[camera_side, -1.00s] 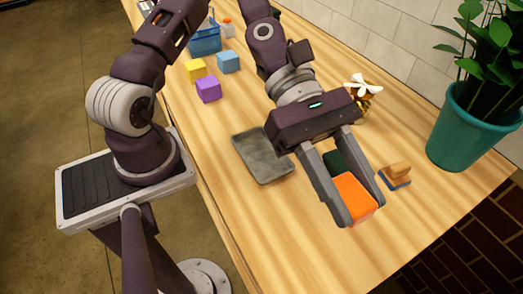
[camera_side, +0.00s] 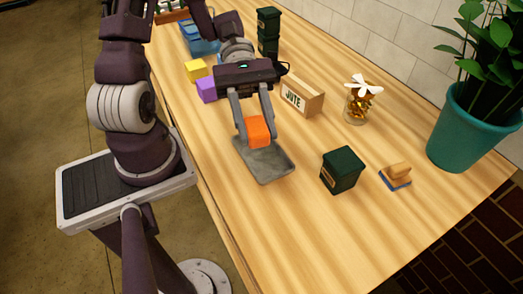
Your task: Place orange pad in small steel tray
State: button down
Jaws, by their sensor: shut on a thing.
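The orange pad (camera_side: 258,132) is a bright orange block held between the fingers of my gripper (camera_side: 256,140). My gripper is shut on it, fingers pointing down. The pad shows over the far end of the small steel tray (camera_side: 268,166), a shallow grey rectangular tray on the wooden table. I cannot tell whether the pad touches the tray or hangs just above it. The near part of the tray is bare.
A dark green box (camera_side: 342,170) and a small brush-like item (camera_side: 397,176) stand right of the tray. A potted plant (camera_side: 476,120) is at right. The near table is clear.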

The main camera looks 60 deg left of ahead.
aim_at(261, 156)
jog(key=w+a+r+n+t, duration=0.3)
jog(key=w+a+r, duration=0.15)
jog(key=r, duration=0.35)
jog(key=f, duration=1.3)
jog(key=s+f, duration=0.1)
jog(key=f, duration=0.6)
jog(key=shift+f, duration=0.2)
jog(key=c, duration=1.2)
grip_release()
jog(key=shift+a, duration=0.1)
